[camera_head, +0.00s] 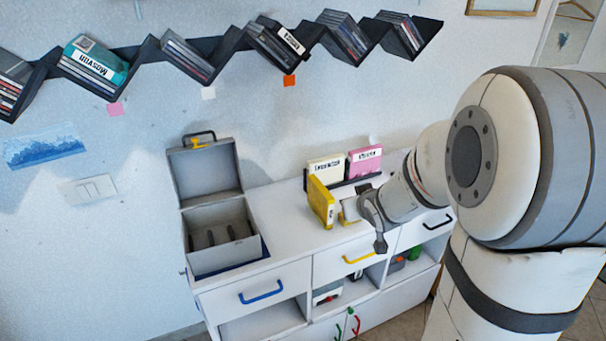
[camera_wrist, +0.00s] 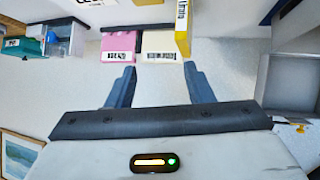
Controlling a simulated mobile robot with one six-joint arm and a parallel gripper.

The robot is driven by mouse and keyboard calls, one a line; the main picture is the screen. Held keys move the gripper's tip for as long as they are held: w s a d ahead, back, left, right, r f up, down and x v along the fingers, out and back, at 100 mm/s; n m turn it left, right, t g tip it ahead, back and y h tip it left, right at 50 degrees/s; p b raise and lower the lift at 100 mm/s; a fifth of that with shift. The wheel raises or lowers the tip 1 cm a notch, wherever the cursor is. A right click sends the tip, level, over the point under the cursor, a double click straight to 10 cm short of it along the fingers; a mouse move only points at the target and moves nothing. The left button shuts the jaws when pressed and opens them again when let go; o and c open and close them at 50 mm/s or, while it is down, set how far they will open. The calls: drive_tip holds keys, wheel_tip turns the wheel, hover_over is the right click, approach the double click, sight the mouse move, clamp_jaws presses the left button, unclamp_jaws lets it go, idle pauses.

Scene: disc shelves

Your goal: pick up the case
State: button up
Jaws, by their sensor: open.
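Three upright cases stand on the white cabinet. The yellow case (camera_head: 321,202) is nearest the front and turned at an angle, the cream case (camera_head: 326,168) is behind it, and the pink case (camera_head: 365,160) is to the right. In the wrist view, where the scene appears upside down, the pink case (camera_wrist: 118,43), cream case (camera_wrist: 158,44) and yellow case (camera_wrist: 182,32) lie beyond the fingertips. My gripper (camera_head: 362,226) is just right of the yellow case in the head view. Its fingers (camera_wrist: 160,70) are apart with nothing between them.
An open grey box (camera_head: 222,216) with slots stands on the cabinet's left end. The cabinet (camera_head: 290,232) has drawers and open compartments below. A dark zigzag wall shelf (camera_head: 146,52) holds several cases above. Bare cabinet top lies between the box and the yellow case.

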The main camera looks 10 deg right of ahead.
sight(330, 214)
drive_tip(key=w+f+t+y+b, duration=0.1)
drive_tip(key=w+f+t+y, duration=0.1)
drive_tip(key=f, duration=0.2)
drive_tip(key=w+f+n+t+y+b, duration=0.1)
drive_tip(key=w+f+t, duration=0.1)
drive_tip(key=f, duration=0.3)
drive_tip(key=w+a+f+t+y+b, duration=0.1)
drive_tip(key=w+f+t+y+b, duration=0.1)
drive_tip(key=f, duration=0.3)
drive_tip(key=shift+w+a+f+n+y, duration=0.1)
drive_tip(key=shift+w+n+y, duration=0.2)
drive_tip(key=shift+w, duration=0.4)
drive_tip(key=shift+t, duration=0.3)
drive_tip(key=shift+a+f+p+x, duration=0.15)
drive_tip(key=shift+p+x, duration=0.25)
drive_tip(key=shift+x, duration=0.85)
drive_tip(key=shift+a+f+p+x, duration=0.15)
drive_tip(key=shift+p+x, duration=0.3)
drive_tip(key=shift+x, duration=0.85)
drive_tip(key=shift+a+f+p+x, duration=0.2)
drive_tip(key=shift+p+x, duration=0.2)
drive_tip(key=shift+x, duration=0.85)
drive_tip(key=shift+s, duration=0.15)
clamp_jaws()
